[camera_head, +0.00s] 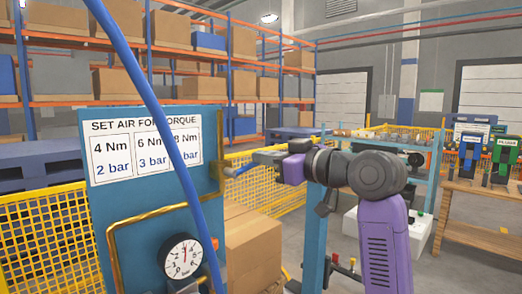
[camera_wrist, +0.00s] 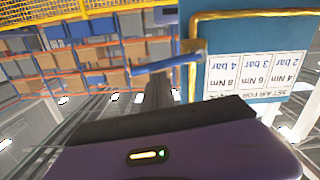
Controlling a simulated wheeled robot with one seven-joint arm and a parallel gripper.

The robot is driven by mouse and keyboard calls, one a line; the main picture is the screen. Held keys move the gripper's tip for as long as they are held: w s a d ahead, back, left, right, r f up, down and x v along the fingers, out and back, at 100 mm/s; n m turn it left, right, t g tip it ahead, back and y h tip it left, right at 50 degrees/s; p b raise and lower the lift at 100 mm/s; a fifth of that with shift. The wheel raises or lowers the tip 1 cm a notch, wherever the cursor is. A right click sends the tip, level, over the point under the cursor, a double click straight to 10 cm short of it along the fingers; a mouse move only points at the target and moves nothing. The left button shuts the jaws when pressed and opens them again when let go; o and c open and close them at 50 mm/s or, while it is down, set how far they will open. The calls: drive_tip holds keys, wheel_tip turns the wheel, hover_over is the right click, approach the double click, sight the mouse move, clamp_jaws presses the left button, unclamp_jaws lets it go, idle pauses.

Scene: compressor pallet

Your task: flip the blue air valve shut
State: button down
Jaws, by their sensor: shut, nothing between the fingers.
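The blue air valve's lever (camera_wrist: 168,64) shows in the wrist view, which is upside down. It sticks out sideways from a brass fitting (camera_wrist: 194,46) at the edge of the blue panel (camera_wrist: 232,93). In the head view a small part of the blue lever (camera_head: 241,170) shows at the panel's right edge, beside my gripper (camera_head: 256,160). My gripper is shut and empty. In the wrist view its dark fingers (camera_wrist: 158,86) reach up to the lever and overlap it in the picture. I cannot tell whether they touch it.
The blue panel (camera_head: 110,205) carries a torque sign (camera_head: 122,158), a brass pipe (camera_head: 145,215) and a round gauge (camera_head: 183,257). A blue hose (camera_head: 150,95) crosses in front. Cardboard boxes (camera_head: 252,250) and yellow mesh fencing (camera_head: 262,185) stand beyond. A wooden bench (camera_head: 480,235) is at right.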

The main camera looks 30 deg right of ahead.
drive_tip(key=shift+w+d+f+m, duration=0.15)
drive_tip(key=shift+f+m, duration=0.25)
drive_tip(key=shift+f, duration=0.35)
